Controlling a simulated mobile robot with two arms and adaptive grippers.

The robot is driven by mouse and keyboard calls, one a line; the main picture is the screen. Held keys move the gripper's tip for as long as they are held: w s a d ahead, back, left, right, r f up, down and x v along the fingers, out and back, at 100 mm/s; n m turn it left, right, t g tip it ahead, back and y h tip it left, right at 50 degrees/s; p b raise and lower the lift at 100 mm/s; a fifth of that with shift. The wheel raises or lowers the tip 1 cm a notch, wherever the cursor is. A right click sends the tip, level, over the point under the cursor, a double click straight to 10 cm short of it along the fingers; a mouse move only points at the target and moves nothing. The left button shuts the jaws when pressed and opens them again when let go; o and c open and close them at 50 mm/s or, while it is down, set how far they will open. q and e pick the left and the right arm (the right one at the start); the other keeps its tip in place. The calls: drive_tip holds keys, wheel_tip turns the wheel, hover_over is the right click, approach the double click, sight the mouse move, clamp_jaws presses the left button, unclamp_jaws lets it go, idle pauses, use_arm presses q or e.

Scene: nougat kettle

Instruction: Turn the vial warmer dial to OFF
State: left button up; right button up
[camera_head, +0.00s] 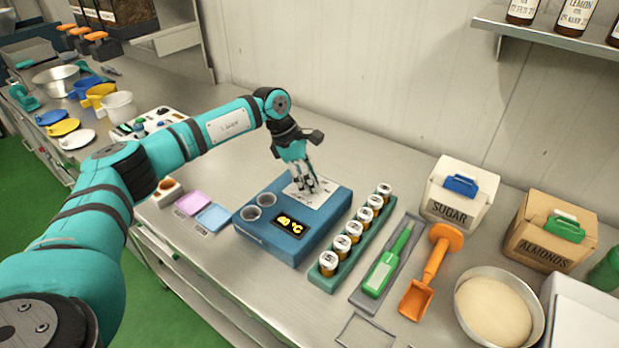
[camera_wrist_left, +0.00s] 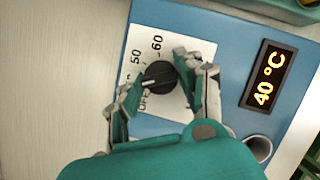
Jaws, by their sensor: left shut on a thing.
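The vial warmer (camera_head: 283,249) is a blue box with a white dial plate (camera_head: 319,200) and a lit display (camera_head: 289,224) reading 40 °C. In the left wrist view the display (camera_wrist_left: 268,79) reads the same. The black dial (camera_wrist_left: 160,77) has a white pointer line aimed left, toward a part of the scale hidden by a finger. The marks 50, 60 and a partly covered OFF show around it. My left gripper (camera_head: 307,187) is over the plate, its fingers on either side of the dial and shut on it (camera_wrist_left: 158,88). My right gripper is out of view.
Beyond are a green-handled tool (camera_head: 388,262) on a tray, an orange scoop (camera_head: 429,274) and a sugar box (camera_head: 459,195). The wall is behind.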

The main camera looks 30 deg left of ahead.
use_arm(q)
drive_tip(key=n+t, duration=0.1)
drive_tip(key=n, duration=0.3)
drive_tip(key=shift+s+y, duration=0.1)
drive_tip(key=shift+y, duration=0.2)
drive_tip(key=shift+n+t+y+b, duration=0.5)
drive_tip(key=shift+n+t+b, duration=0.15)
drive_tip(key=shift+n, duration=0.95)
drive_tip(key=shift+r+n, duration=0.1)
drive_tip(key=shift+n, duration=0.2)
drive_tip(key=o, duration=1.1)
drive_tip(key=shift+d, duration=0.1)
drive_tip(key=shift+o, duration=0.2)
drive_tip(key=v, duration=1.2)
